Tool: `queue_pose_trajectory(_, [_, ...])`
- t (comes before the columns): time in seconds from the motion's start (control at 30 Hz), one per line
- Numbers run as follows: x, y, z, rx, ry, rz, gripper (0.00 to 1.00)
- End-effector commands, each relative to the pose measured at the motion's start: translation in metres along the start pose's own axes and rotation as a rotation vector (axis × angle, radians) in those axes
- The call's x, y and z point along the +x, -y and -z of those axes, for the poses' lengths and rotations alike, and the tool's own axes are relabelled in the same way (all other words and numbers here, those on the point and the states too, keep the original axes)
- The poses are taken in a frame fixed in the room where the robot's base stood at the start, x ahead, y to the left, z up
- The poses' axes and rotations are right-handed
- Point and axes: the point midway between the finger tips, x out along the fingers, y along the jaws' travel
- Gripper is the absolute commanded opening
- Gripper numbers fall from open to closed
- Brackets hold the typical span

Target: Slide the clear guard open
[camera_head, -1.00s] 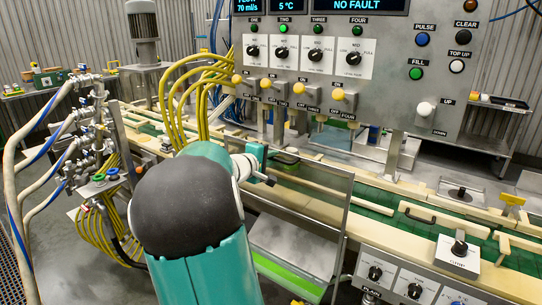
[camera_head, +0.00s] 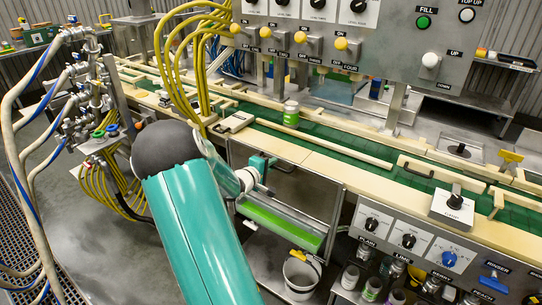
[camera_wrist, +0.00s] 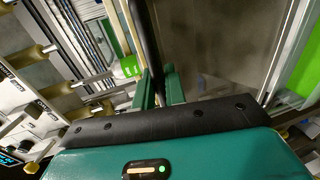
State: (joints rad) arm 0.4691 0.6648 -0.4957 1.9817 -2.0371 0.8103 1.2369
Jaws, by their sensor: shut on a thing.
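The clear guard (camera_head: 308,198) is a see-through panel in a thin metal frame. It stands at the front of the conveyor, with its top edge just below the cream front rail. Its dark handle (camera_head: 286,167) is near the top left. My gripper (camera_head: 265,166) is at the handle, shut on it. In the wrist view, the dark handle bar (camera_wrist: 147,45) runs between my teal fingers (camera_wrist: 158,88). The guard's panel (camera_wrist: 215,45) fills the right of that view. My forearm partly hides the area left of the guard.
A can (camera_head: 291,113) stands on the green conveyor belt (camera_head: 325,140). A bucket (camera_head: 301,274) and several small jars are below. Yellow hoses (camera_head: 172,60) and a valve stand (camera_head: 85,95) are close on the left. A knob panel (camera_head: 410,245) is at right.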

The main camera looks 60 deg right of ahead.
Motion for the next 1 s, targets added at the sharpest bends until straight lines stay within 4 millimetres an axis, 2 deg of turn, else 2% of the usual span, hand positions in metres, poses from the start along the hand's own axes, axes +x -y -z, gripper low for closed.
queue_pose_trajectory(0.37, [0.000,0.003,0.001,-0.001,-0.001,0.001,0.00])
queue_pose_trajectory(0.4, [0.000,0.003,0.001,-0.001,-0.001,0.001,0.20])
queue_pose_trajectory(0.47, [0.000,0.002,0.001,-0.001,-0.001,0.000,0.31])
queue_pose_trajectory(0.8, [-0.003,0.002,0.001,0.000,-0.001,-0.001,0.31])
queue_pose_trajectory(1.0, [-0.030,0.002,0.002,0.000,-0.004,0.001,0.31])
